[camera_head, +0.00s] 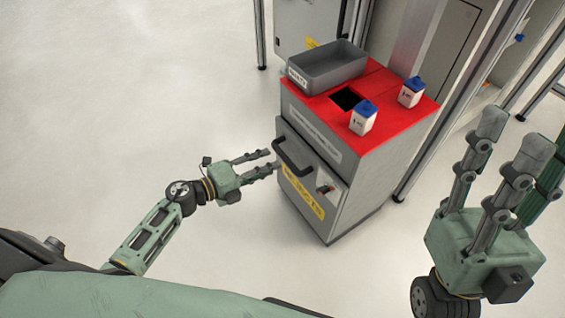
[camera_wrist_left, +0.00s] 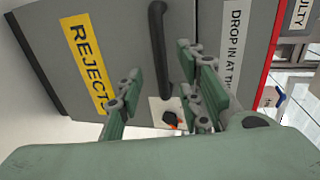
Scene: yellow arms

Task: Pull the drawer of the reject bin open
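The reject bin (camera_head: 355,200) is a grey cabinet with a red top (camera_head: 395,130). Its drawer front (camera_head: 312,178) carries a black bar handle (camera_head: 291,158) and a yellow label, and it looks closed. In the left wrist view the handle (camera_wrist_left: 157,45) lies ahead of the fingers, beside the yellow REJECTS label (camera_wrist_left: 84,60). My left gripper (camera_head: 270,161) is open, with its fingertips close to the handle. I cannot tell whether they touch it. My right gripper (camera_head: 505,150) is open and empty at the right, apart from the bin.
A grey tray (camera_head: 328,70) and two white bottles with blue caps (camera_head: 363,118) (camera_head: 411,92) stand on the red top, around a dark square opening (camera_head: 345,98). A metal frame post (camera_head: 430,140) stands right behind the bin. The floor to the left is clear.

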